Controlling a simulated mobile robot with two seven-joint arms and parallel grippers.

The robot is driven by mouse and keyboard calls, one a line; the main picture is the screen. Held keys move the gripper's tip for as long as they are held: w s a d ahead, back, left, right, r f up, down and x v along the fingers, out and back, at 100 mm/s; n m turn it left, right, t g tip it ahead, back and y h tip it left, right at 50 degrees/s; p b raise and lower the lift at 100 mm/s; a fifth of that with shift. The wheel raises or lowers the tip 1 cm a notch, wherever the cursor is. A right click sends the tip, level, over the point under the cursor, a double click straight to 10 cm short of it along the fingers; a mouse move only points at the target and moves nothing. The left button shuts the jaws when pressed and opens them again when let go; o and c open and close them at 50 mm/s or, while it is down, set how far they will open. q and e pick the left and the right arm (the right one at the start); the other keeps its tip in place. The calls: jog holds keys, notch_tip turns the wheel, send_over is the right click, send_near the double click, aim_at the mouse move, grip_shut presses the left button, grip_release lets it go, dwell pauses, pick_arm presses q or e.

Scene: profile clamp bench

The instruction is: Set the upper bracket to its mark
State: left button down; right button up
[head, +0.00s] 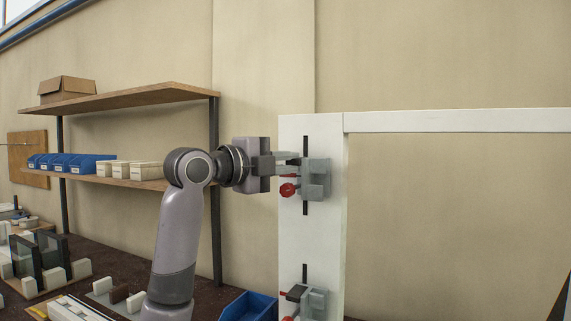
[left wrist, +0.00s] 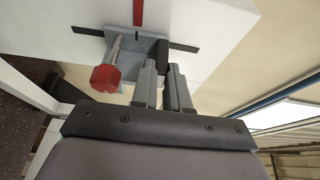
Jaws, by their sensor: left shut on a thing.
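The upper bracket (head: 318,180) is a grey block on the white upright (head: 296,240), over its vertical black slot (head: 306,146). Its red knob (head: 288,190) faces left; in the left wrist view the knob (left wrist: 106,78) stands left of the fingers. My left gripper (head: 296,161) is shut on the bracket, around its dark tab (left wrist: 163,56). In the left wrist view, a red stripe (left wrist: 138,12) crosses the upright beside the bracket's edge. A short dark line on that edge looks roughly in line with the stripe. My right gripper is not in view.
A lower bracket (head: 313,302) with red parts sits further down the upright. A white crossbar (head: 455,120) runs right from its top. A blue bin (head: 248,306) stands at its foot. Shelves (head: 140,98) with bins stand behind my left arm.

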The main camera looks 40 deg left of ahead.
pick_arm(q)
jog(key=c, duration=1.1)
grip_release()
jog(key=s, duration=0.2)
jog(key=s+b, duration=0.1)
jog(key=s, duration=0.1)
jog(key=s+b, duration=0.1)
jog(key=s, duration=0.2)
jog(key=shift+s+a, duration=0.1)
jog(key=shift+a, duration=0.2)
